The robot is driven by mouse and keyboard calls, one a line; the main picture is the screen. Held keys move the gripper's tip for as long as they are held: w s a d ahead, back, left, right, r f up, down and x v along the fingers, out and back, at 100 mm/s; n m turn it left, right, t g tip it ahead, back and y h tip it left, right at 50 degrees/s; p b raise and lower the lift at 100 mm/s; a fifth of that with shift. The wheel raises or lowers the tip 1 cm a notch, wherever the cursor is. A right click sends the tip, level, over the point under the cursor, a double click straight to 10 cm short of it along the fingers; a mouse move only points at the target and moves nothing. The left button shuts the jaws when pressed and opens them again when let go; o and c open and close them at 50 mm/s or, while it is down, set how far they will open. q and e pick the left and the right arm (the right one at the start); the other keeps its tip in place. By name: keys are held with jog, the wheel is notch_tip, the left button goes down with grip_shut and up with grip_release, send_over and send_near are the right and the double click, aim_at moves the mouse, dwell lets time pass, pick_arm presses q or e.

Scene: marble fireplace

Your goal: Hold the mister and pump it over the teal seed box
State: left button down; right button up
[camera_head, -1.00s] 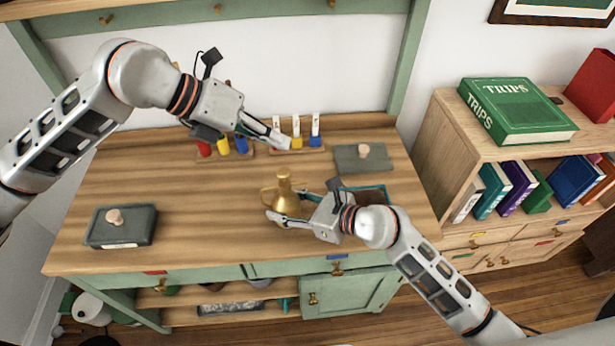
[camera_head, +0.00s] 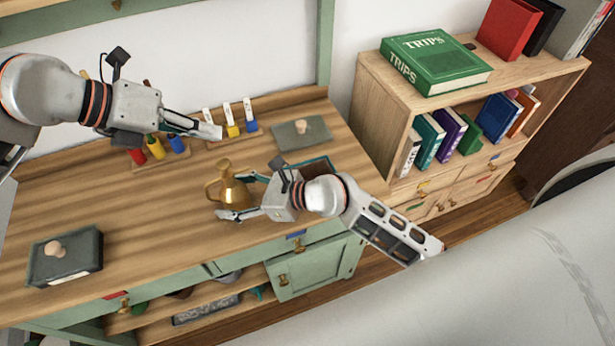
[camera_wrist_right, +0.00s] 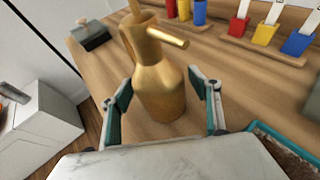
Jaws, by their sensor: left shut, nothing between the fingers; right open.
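The mister (camera_head: 233,190) is a brass bottle with a handle on its left, standing upright on the wooden bench top. In the right wrist view the mister (camera_wrist_right: 162,90) is between the two fingers, with a gap visible on each side. My right gripper (camera_head: 240,197) is open around its body. The teal seed box (camera_head: 322,162) is just right of it, partly hidden behind my right gripper; its teal rim and brown filling show at the lower right of the wrist view (camera_wrist_right: 262,128). My left gripper (camera_head: 216,131) is shut and empty, above the back of the bench.
A grey lidded box (camera_head: 301,133) lies at the back right, another (camera_head: 65,257) at the front left. The bench between is clear. A bookshelf (camera_head: 390,100) stands to the right.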

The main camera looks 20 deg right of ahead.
jog(key=v, duration=1.1)
jog(key=shift+s+d, duration=0.2)
jog(key=shift+d, duration=0.1)
